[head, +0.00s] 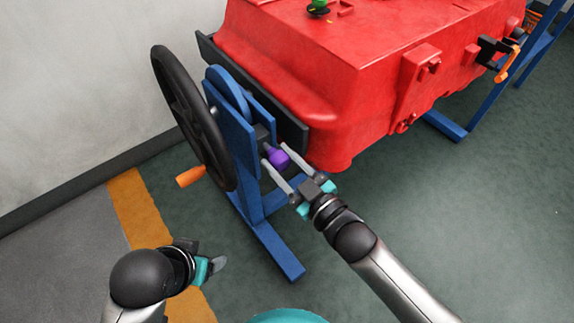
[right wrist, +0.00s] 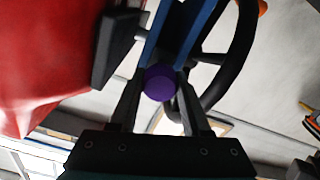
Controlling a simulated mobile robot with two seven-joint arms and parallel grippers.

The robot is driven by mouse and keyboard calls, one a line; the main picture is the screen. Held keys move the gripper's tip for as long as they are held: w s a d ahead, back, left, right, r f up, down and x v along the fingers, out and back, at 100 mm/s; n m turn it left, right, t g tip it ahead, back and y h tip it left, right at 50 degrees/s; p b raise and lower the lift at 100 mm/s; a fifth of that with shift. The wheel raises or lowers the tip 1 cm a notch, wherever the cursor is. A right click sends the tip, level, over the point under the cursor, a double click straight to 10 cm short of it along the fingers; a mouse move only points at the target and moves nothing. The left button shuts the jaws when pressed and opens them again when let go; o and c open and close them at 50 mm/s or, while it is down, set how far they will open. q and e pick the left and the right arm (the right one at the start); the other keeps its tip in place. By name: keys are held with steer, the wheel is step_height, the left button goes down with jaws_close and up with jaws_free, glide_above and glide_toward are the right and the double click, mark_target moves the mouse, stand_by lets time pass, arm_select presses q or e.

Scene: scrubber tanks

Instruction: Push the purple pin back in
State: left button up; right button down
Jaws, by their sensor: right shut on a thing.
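The purple pin (head: 279,158) sits at the blue stand (head: 236,140), just below the edge of the red tank (head: 290,65). A short grey piece shows between its knob and the stand's bracket. My right gripper (head: 276,157) has one finger on each side of the knob and is shut on it. In the right wrist view the round purple knob (right wrist: 160,83) lies between the fingers, with the blue stand behind it. My left gripper (head: 217,265) is low at the left, away from the pin; its finger opening is not clear.
A black handwheel (head: 186,110) with an orange handle (head: 190,177) stands left of the blue stand. A dark plate (head: 255,95) runs along the tank's near end. An orange-handled latch (head: 507,64) is at the right. The floor at right is clear.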

steer(key=shift+x, duration=1)
arm_select(q)
steer(key=shift+d, duration=0.1)
steer(key=shift+f, duration=0.1)
arm_select(e)
steer(key=shift+c, duration=1.8)
jaws_free()
steer(key=shift+w+a, duration=0.1)
steer(key=shift+s, duration=0.25)
arm_select(q)
step_height(320, 180, down, 10)
steer(key=s+g+p, duration=0.1)
steer(key=s+p, duration=0.1)
steer(key=p, duration=0.3)
steer(key=shift+s+a+f+g, duration=0.2)
steer(key=shift+a+g, duration=0.05)
steer(key=shift+g, duration=0.15)
arm_select(e)
steer(key=v, duration=1.4)
steer(key=shift+s+d, duration=0.25)
steer(key=shift+d, duration=0.1)
